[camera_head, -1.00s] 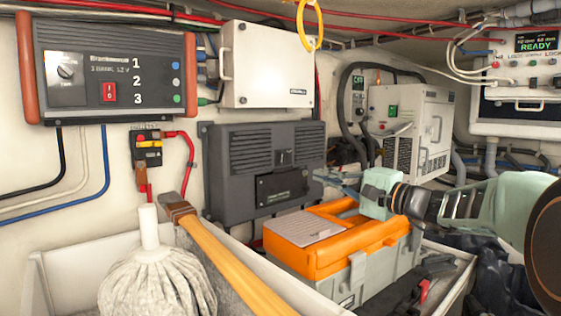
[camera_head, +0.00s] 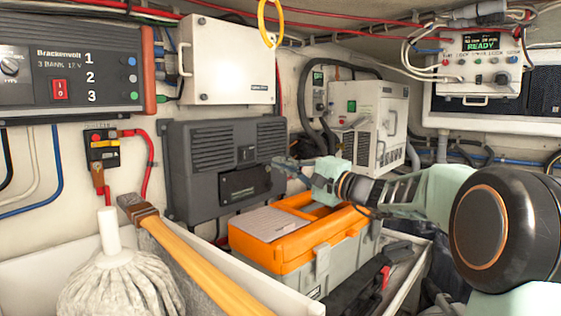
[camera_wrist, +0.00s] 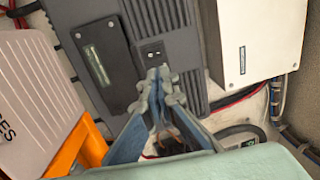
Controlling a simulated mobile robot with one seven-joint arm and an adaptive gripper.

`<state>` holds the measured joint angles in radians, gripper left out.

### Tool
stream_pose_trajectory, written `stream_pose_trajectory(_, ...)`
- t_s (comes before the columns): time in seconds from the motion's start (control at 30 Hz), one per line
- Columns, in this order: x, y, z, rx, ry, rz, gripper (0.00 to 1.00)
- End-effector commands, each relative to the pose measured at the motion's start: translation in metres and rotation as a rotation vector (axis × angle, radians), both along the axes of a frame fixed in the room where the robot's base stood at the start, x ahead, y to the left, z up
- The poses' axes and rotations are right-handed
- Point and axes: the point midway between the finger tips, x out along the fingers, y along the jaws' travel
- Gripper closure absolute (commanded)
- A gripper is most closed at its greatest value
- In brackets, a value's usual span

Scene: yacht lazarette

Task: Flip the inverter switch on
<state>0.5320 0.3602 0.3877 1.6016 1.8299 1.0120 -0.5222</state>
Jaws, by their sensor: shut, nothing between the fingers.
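The dark grey finned box (camera_head: 222,165) on the wall looks like the inverter; its front also fills the upper middle of the wrist view (camera_wrist: 122,50). A small black switch (camera_head: 247,153) sits between its fin groups, above a dark label plate (camera_head: 245,184). In the wrist view the switch (camera_wrist: 152,53) shows just beyond the fingertips; which way it is set is too small to tell. My gripper (camera_head: 278,165) is shut and empty, its tips pointing at the box just right of and below the switch. The closed fingers (camera_wrist: 158,77) appear apart from the switch, but contact is hard to judge.
An orange-and-grey toolbox (camera_head: 290,248) stands below my gripper. A mop (camera_head: 120,285) and a wooden-handled tool (camera_head: 195,260) lean at front left. A white box (camera_head: 228,62) hangs above the grey box. A charger (camera_head: 70,75) with a red switch is at left.

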Motion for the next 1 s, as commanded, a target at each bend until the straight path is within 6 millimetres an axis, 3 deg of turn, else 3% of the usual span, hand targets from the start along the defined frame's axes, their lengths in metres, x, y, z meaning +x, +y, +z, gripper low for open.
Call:
stream_pose_trajectory(0.4, 0.06, 0.062, 0.014, 0.002, 0.0, 0.004, 1.0)
stream_pose_trajectory(0.63, 0.075, 0.076, 0.014, 0.001, 0.001, 0.001, 1.0)
stream_pose_trajectory(1.0, 0.076, 0.077, 0.013, 0.0, 0.0, 0.0, 1.0)
